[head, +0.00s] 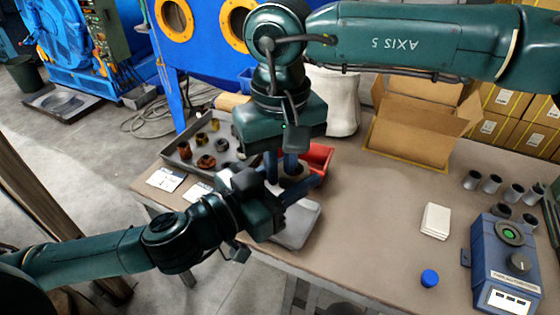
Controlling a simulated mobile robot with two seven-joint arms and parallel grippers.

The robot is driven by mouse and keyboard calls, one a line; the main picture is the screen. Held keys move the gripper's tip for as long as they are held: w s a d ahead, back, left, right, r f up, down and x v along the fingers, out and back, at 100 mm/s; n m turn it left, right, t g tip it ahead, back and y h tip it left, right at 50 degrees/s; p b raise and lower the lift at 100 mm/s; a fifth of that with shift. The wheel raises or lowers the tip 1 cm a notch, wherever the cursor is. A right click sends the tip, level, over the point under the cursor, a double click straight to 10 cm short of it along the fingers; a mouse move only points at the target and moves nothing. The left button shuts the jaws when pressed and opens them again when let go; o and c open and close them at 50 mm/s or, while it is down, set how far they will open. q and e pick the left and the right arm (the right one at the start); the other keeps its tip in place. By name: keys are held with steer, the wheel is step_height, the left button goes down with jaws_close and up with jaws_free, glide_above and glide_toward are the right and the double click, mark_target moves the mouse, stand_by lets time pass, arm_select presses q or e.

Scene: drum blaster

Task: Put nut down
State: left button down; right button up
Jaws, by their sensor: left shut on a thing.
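My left gripper (300,190) reaches in from the left over the near left part of the table, beside a shallow grey tray (298,232). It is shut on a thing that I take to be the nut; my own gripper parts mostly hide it. My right gripper (281,172) points down from above, just behind the left one. Its two fingers look apart, and the place between them is partly hidden. Several rusty and dark nuts (206,162) lie in a dark metal tray (176,150) at the table's left side.
A red bin (321,157) stands close behind the grippers. White cards (165,179) lie at the left edge. An open cardboard box (415,130), white stack (435,221), blue cap (429,278), grey cylinders (490,183) and blue control box (505,265) occupy the right. The table's middle is clear.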

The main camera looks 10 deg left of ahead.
arm_select(q)
steer(key=c, duration=0.7)
jaws_free()
